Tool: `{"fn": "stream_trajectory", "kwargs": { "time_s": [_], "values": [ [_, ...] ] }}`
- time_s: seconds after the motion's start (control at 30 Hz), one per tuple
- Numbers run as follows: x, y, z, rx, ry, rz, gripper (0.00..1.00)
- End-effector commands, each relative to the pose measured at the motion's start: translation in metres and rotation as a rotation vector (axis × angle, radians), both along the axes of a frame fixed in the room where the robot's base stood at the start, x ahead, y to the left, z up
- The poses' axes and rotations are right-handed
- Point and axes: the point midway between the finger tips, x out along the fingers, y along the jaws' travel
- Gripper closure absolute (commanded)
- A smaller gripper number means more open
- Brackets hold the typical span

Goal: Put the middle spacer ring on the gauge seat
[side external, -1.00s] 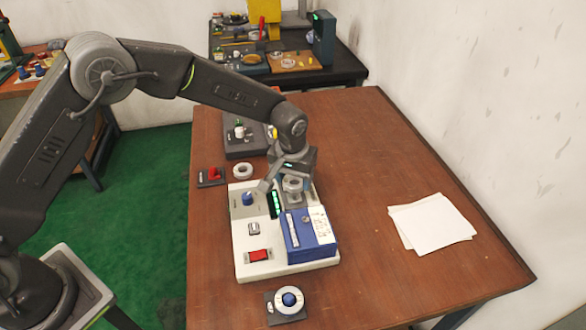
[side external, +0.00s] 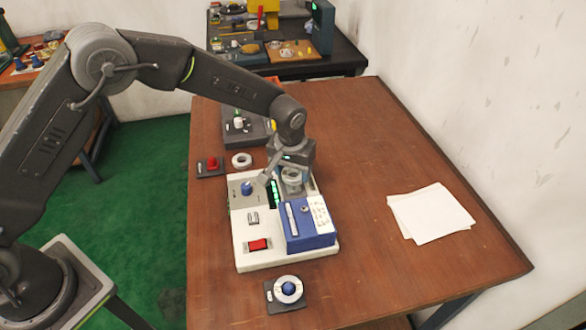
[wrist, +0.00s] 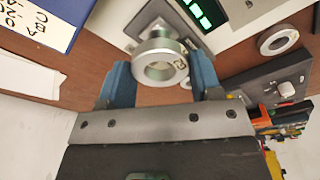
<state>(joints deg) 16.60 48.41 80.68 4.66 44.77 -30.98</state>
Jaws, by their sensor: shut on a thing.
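My gripper (wrist: 162,88) has its two blue jaws shut on a thick steel spacer ring (wrist: 142,74). In the side view, the ring (side external: 291,175) is held over the far right part of the white gauge machine (side external: 243,220). In the wrist view, a metal post on a grey plate, which looks like the gauge seat (wrist: 150,24), shows just beyond the ring. The ring hides part of the post. I cannot tell whether ring and seat touch.
A pale ring (side external: 242,160) lies on the table behind the machine, beside a red button box (side external: 210,166). A dark box (side external: 245,127) stands behind. White papers (side external: 432,213) lie right. Table between is clear.

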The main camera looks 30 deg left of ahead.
Motion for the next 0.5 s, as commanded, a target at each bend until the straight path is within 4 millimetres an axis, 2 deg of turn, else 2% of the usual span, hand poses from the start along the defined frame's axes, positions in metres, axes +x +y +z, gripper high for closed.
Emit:
{"fn": "stream_trajectory", "kwargs": {
  "time_s": [0.5],
  "values": [
    [0.0002,-0.0001,-0.0082,0.0,0.0,0.0,0.71]
  ]
}}
